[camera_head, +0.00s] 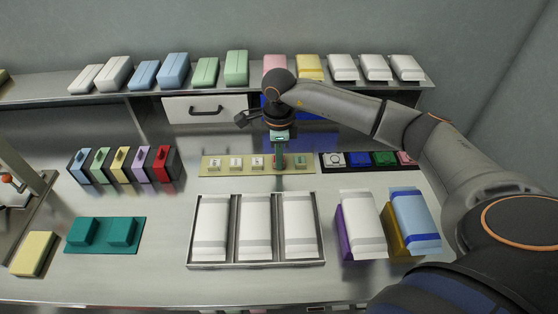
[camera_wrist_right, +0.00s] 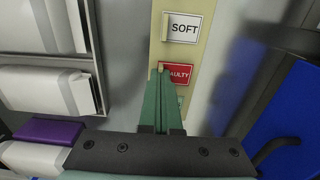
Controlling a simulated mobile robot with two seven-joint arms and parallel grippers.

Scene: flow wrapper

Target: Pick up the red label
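The red label (camera_wrist_right: 179,75), with "FAULTY" partly readable, is on a pale yellow strip (camera_wrist_right: 176,50) in the right wrist view. A small beige tab (camera_wrist_right: 160,68) stands at its left side. In the head view the red label (camera_head: 274,162) shows only in part behind my gripper. My right gripper (camera_head: 280,158) points down over the strip. Its green fingers (camera_wrist_right: 163,75) are close together, with their tips at the label's tab, and cover part of the label. The label appears to be still at its place on the strip. My left gripper is not in view.
A "SOFT" label (camera_wrist_right: 183,28) is beside the red one. A metal tray (camera_head: 235,228) with white packs is in front; a black strip (camera_head: 322,166) with coloured pieces is at right. Coloured blocks (camera_head: 122,164) stand left. A shelf (camera_head: 150,95) with packs runs behind.

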